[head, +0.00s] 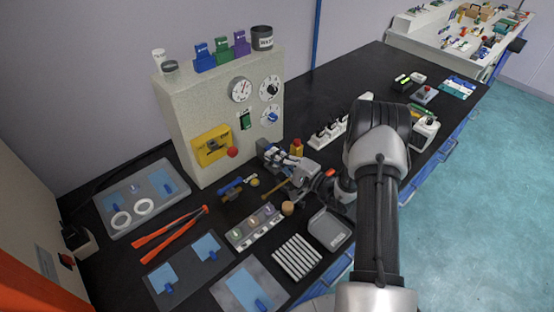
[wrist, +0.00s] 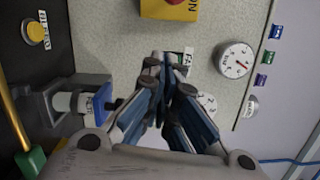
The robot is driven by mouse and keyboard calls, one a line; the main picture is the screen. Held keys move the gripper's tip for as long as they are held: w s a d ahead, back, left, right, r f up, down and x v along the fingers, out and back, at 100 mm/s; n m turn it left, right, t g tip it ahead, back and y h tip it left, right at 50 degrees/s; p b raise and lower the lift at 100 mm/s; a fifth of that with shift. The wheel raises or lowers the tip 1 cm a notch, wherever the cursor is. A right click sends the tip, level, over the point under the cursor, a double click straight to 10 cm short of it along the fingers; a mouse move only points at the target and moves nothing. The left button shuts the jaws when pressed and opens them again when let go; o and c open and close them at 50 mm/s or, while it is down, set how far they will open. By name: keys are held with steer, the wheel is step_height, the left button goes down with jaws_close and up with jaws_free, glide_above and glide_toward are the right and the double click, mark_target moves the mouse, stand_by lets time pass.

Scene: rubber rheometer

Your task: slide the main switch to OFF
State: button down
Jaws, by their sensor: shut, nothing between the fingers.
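A pale machine housing (head: 190,95) stands at the back of the black bench. A yellow panel (head: 206,139) with a dark fitting and a red knob (head: 232,152) is on its front. A small dark green switch (head: 246,120) sits right of the panel. In the wrist view the yellow panel (wrist: 168,11) is cut off at the top edge. My gripper (wrist: 166,62) is shut and empty. Its fingertips partly cover the green switch and its label (wrist: 187,57); contact cannot be told. My gripper also shows in the head view (head: 267,149).
Dials (head: 240,89) lie beside the green switch. A grey clamp-like device (wrist: 80,98) stands close beside my fingers. Orange-handled tongs (head: 170,235), trays (head: 330,229) and small parts crowd the bench front. The floor at right is clear.

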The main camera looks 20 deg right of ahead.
mark_target(230, 149)
steer(key=w+a+b, duration=0.1)
steer(key=w+a, duration=0.3)
steer(key=a, duration=0.3)
steer(key=shift+r, duration=0.4)
steer(key=shift+a, duration=0.1)
